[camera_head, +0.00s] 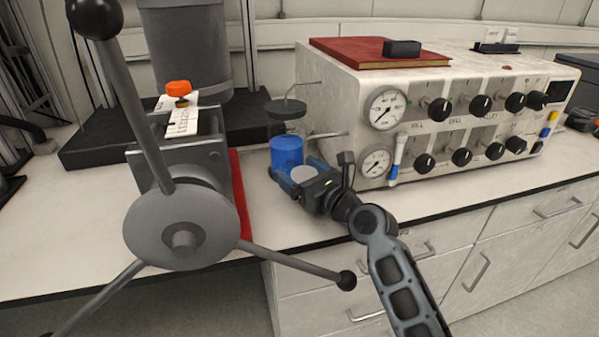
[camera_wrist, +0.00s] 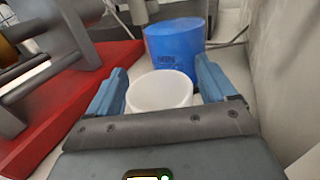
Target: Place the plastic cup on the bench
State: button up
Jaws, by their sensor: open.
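A white cup (camera_head: 303,174) is between the fingers of my gripper (camera_head: 296,168), in front of the control box. The wrist view shows the white cup (camera_wrist: 160,91) upright, with a blue finger on either side and its lower part hidden by my gripper (camera_wrist: 160,70). The fingers are open, with a small gap on the right side of the cup. A blue cup-like container (camera_head: 287,150) stands upright on the bench (camera_head: 420,205) just behind the white cup; it also shows in the wrist view (camera_wrist: 175,45). I cannot tell whether the white cup's base touches the bench.
A white control box (camera_head: 330,100) with gauges and knobs stands close on the right. A grey wheel with long handles (camera_head: 182,228) and a red base (camera_head: 239,195) are on the left. A round dark plate on a rod (camera_head: 286,109) overhangs behind. Bench front is clear at right.

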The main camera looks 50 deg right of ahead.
jog(key=shift+r, duration=0.15)
jog(key=v, duration=1.2)
jog(key=shift+b, duration=0.35)
